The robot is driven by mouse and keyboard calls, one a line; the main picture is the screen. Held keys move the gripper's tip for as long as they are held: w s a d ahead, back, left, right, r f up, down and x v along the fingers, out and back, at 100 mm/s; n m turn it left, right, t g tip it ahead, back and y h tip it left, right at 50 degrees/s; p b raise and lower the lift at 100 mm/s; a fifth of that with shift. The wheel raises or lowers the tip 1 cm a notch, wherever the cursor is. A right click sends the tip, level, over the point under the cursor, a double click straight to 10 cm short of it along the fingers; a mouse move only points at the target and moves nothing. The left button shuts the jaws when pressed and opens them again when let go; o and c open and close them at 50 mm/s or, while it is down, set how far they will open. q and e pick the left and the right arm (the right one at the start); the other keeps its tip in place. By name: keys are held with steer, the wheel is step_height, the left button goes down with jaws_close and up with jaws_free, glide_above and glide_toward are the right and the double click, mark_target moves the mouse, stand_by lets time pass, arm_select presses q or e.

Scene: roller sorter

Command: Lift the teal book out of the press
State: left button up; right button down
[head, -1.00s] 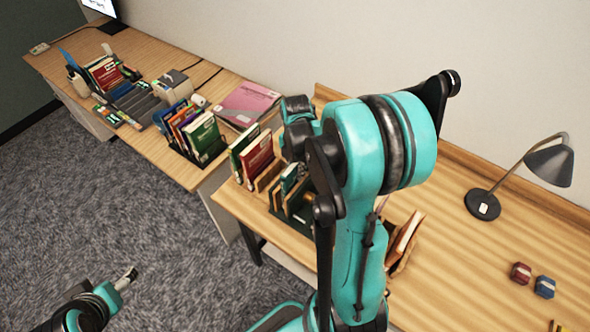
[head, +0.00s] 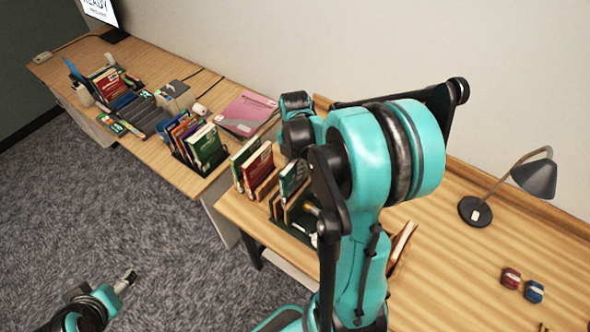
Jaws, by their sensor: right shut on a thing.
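The teal book (head: 292,178) stands upright in the press (head: 286,225), a dark base with wooden boards on the desk. The book's upper part rises above the boards and its lower part is hidden by them. My right gripper (head: 298,150) is at the book's top, mostly hidden behind my own right arm. It is shut on the teal book. My left arm shows at the lower left, with its small end (head: 125,280) over the carpet, away from the desk; its jaws are too small to read.
A green and a red book (head: 257,170) stand just left of the press. A filled book rack (head: 200,150) and a pink folder (head: 246,112) lie further left. A lamp (head: 475,211) and red (head: 511,278) and blue (head: 534,291) blocks sit right. The desk's right middle is clear.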

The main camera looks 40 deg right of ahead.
mark_target(295, 161)
steer(key=shift+r+p, duration=2.35)
steer(key=shift+r, duration=1.15)
steer(key=shift+f, duration=0.1)
